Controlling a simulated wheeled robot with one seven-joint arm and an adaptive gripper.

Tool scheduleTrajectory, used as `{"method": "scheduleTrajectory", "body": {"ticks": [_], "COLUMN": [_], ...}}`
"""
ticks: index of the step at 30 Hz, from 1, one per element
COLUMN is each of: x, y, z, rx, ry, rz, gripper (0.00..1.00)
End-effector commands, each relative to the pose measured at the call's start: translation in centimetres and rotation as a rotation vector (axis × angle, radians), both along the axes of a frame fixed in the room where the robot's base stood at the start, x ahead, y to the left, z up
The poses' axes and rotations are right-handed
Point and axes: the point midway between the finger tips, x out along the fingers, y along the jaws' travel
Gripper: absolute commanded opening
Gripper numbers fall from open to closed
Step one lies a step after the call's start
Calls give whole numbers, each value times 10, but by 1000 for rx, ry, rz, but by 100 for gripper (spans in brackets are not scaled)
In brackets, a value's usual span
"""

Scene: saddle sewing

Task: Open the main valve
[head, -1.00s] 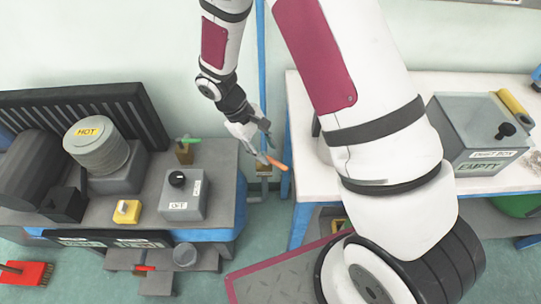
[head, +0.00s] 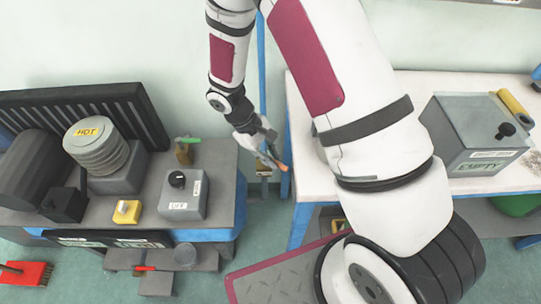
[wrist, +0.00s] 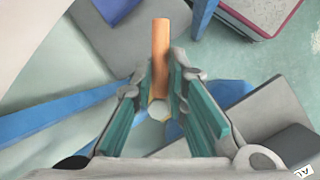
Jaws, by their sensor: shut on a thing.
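An orange lever handle (head: 284,168) sits at the blue vertical pipe (head: 262,70) between the two benches. No label on it can be read, so I cannot confirm that it is the main valve. My gripper (head: 268,152) is shut on this lever. In the wrist view the orange lever (wrist: 160,55) runs between the two teal-padded fingers, with a pale hexagonal nut (wrist: 159,110) near its inner end. The valve body is mostly hidden by my gripper. A second valve with a green handle (head: 190,140) stands on the left bench.
The left bench holds a ribbed cylinder marked HOT (head: 98,152), a grey box marked OFF (head: 182,195) and a yellow button box (head: 127,211). A white-topped table (head: 305,125) with a grey bin marked EMPTY (head: 475,135) stands to the right. My arm hides part of the table.

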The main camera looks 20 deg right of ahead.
Motion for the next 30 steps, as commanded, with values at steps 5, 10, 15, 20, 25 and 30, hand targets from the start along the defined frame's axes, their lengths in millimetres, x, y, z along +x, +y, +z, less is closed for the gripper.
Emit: {"method": "scheduleTrajectory", "body": {"ticks": [5, 10, 15, 20, 25, 30], "x": [0, 0, -1, -1, -1, -1], "y": [0, 2, 5, 9, 14, 18], "z": [0, 0, -1, -1, -1, 0], "rx": [1, -1, 0, 0, 1, -1], "ry": [-1, 0, -1, -1, 0, 0], "rz": [-15, -75, -187, -330, -490, -637], "gripper": [0, 0, 0, 0, 0, 0]}}
